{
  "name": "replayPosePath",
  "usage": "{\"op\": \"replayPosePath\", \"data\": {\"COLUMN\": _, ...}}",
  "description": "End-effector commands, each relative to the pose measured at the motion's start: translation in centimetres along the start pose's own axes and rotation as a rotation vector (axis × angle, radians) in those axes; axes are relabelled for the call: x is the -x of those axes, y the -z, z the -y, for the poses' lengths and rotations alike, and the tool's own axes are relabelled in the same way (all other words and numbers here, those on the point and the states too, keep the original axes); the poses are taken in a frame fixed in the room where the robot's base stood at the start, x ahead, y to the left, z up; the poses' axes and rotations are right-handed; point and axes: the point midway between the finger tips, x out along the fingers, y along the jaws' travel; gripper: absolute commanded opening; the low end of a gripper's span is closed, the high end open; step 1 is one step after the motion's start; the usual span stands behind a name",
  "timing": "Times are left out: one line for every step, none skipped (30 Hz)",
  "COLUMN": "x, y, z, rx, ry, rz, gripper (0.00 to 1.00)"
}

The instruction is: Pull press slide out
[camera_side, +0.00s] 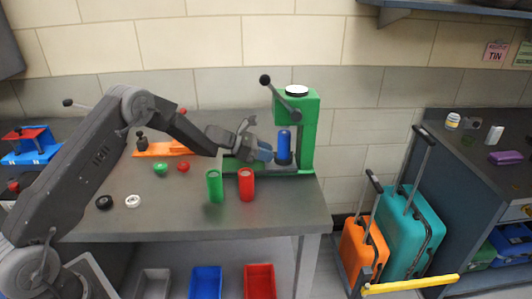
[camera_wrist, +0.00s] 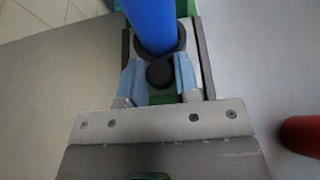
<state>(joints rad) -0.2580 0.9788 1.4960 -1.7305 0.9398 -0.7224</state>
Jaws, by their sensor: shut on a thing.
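The green press (camera_side: 307,130) stands at the right end of the bench, with a dark lever on top and a blue plunger (camera_side: 283,143). The plunger also shows in the wrist view (camera_wrist: 152,22), above the dark ring on the press slide (camera_wrist: 181,12). My gripper (camera_side: 264,152) reaches in low from the left beside the plunger. In the wrist view its light blue fingers (camera_wrist: 159,78) are shut on the black slide knob (camera_wrist: 160,73), one finger on each side. How far the slide sits under the plunger is hard to tell.
A green cylinder (camera_side: 215,187) and a red cylinder (camera_side: 246,185) stand in front of my gripper, near the bench's front edge. Small red and green knobs, a black ring (camera_side: 104,202) and a white ring (camera_side: 133,201) lie left. An orange fixture (camera_side: 160,149) sits behind.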

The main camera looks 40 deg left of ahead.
Motion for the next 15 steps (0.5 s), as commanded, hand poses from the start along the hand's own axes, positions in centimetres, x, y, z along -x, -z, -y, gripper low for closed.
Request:
{"op": "replayPosePath", "data": {"x": 0.0, "y": 0.0, "z": 0.0, "rx": 0.0, "ry": 0.0, "rz": 0.0, "gripper": 0.12}}
{"op": "replayPosePath", "data": {"x": 0.0, "y": 0.0, "z": 0.0, "rx": 0.0, "ry": 0.0, "rz": 0.0, "gripper": 0.09}}
{"op": "replayPosePath", "data": {"x": 0.0, "y": 0.0, "z": 0.0, "rx": 0.0, "ry": 0.0, "rz": 0.0, "gripper": 0.05}}
{"op": "replayPosePath", "data": {"x": 0.0, "y": 0.0, "z": 0.0, "rx": 0.0, "ry": 0.001, "rz": 0.0, "gripper": 0.02}}
{"op": "replayPosePath", "data": {"x": 0.0, "y": 0.0, "z": 0.0, "rx": 0.0, "ry": 0.001, "rz": 0.0, "gripper": 0.0}}
{"op": "replayPosePath", "data": {"x": 0.0, "y": 0.0, "z": 0.0, "rx": 0.0, "ry": 0.001, "rz": 0.0, "gripper": 0.0}}
{"op": "replayPosePath", "data": {"x": 0.0, "y": 0.0, "z": 0.0, "rx": 0.0, "ry": 0.001, "rz": 0.0, "gripper": 0.0}}
{"op": "replayPosePath", "data": {"x": 0.0, "y": 0.0, "z": 0.0, "rx": 0.0, "ry": 0.001, "rz": 0.0, "gripper": 0.0}}
{"op": "replayPosePath", "data": {"x": 0.0, "y": 0.0, "z": 0.0, "rx": 0.0, "ry": 0.001, "rz": 0.0, "gripper": 0.0}}
{"op": "replayPosePath", "data": {"x": 0.0, "y": 0.0, "z": 0.0, "rx": 0.0, "ry": 0.001, "rz": 0.0, "gripper": 0.0}}
{"op": "replayPosePath", "data": {"x": 0.1, "y": 0.0, "z": 0.0, "rx": 0.0, "ry": 0.001, "rz": 0.0, "gripper": 0.0}}
{"op": "replayPosePath", "data": {"x": 0.2, "y": 0.1, "z": 0.0, "rx": 0.0, "ry": 0.0, "rz": 0.0, "gripper": 0.0}}
{"op": "replayPosePath", "data": {"x": 0.3, "y": 0.1, "z": 0.0, "rx": 0.0, "ry": 0.0, "rz": 0.0, "gripper": 0.0}}
{"op": "replayPosePath", "data": {"x": 0.6, "y": 0.2, "z": -0.1, "rx": 0.0, "ry": 0.0, "rz": 0.0, "gripper": 0.0}}
{"op": "replayPosePath", "data": {"x": 1.0, "y": 0.3, "z": -0.1, "rx": 0.0, "ry": 0.0, "rz": 0.001, "gripper": 0.0}}
